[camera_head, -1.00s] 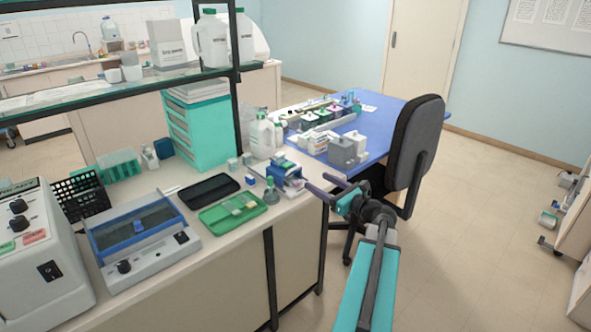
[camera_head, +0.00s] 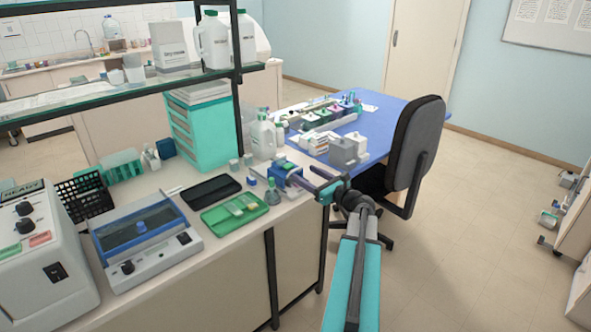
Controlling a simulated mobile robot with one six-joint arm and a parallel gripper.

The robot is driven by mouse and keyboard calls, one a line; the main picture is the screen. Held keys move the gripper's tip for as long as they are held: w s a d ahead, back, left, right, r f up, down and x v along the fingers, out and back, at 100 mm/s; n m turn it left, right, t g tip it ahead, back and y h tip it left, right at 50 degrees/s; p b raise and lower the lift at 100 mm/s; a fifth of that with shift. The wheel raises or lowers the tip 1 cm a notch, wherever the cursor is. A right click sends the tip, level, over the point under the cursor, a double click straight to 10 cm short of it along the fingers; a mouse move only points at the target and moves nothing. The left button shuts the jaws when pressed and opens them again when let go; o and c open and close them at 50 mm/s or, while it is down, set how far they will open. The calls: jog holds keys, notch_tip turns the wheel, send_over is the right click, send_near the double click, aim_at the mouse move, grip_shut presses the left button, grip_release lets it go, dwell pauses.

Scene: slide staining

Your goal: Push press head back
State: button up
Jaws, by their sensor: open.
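A small blue and white device (camera_head: 277,172), which looks like the press, stands near the right end of the lab bench. Its head is small in the picture and partly hidden by my gripper, so I cannot tell its exact position. My gripper (camera_head: 306,174) is open, with its fingers pointing left over the bench's right edge. One finger is at the device's right side; I cannot tell whether it touches. Nothing shows between the fingers.
A blue table (camera_head: 378,128) and an office chair (camera_head: 415,150) stand to the right.

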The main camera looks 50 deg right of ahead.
aim_at(297, 169)
jog(key=shift+w+d+p, duration=0.2)
jog(key=shift+w+p, duration=0.4)
jog(key=shift+w, duration=2.3)
jog(key=c, duration=1.2)
jog(key=shift+d, duration=0.15)
